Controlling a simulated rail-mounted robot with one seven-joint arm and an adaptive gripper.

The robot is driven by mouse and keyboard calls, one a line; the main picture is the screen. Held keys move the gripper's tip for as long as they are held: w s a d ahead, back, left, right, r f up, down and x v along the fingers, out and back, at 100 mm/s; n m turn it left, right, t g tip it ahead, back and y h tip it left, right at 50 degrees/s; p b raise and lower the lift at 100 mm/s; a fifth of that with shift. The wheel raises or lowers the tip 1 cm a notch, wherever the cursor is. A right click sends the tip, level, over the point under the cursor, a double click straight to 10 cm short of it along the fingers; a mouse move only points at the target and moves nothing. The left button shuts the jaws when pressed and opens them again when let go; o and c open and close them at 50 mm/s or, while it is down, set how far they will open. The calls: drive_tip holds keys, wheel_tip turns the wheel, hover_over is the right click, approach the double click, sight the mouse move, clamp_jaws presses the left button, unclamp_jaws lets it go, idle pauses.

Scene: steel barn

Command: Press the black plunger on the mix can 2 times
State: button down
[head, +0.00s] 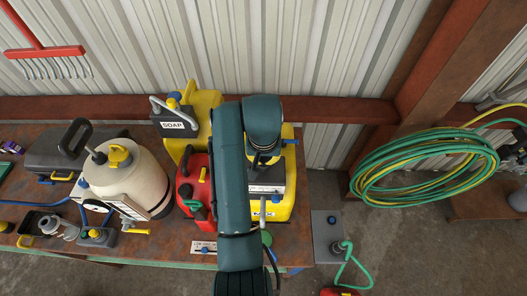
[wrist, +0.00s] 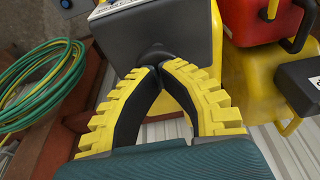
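A yellow can (head: 285,200) stands at the right end of the bench, mostly behind my arm. A dark grey block is on it, seen in the head view (head: 268,177) and in the wrist view (wrist: 165,28). Its white label (head: 264,211) is partly covered and I cannot read it clearly. My gripper (wrist: 159,62) has its yellow-ridged fingers brought together at the tips, right at the dark block. A small black shape at the tips may be the plunger; I cannot tell whether they touch it. In the head view my arm hides most of this spot.
A yellow can labelled SOAP (head: 205,105), a red can (head: 187,185) and a cream sprayer tank (head: 140,182) crowd the bench left of my arm. A grey box (head: 327,235) stands right of the bench. A coiled green hose (head: 400,170) hangs at the right.

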drive_tip(key=shift+r, duration=2.8)
wheel_tip(320, 180, up, 5)
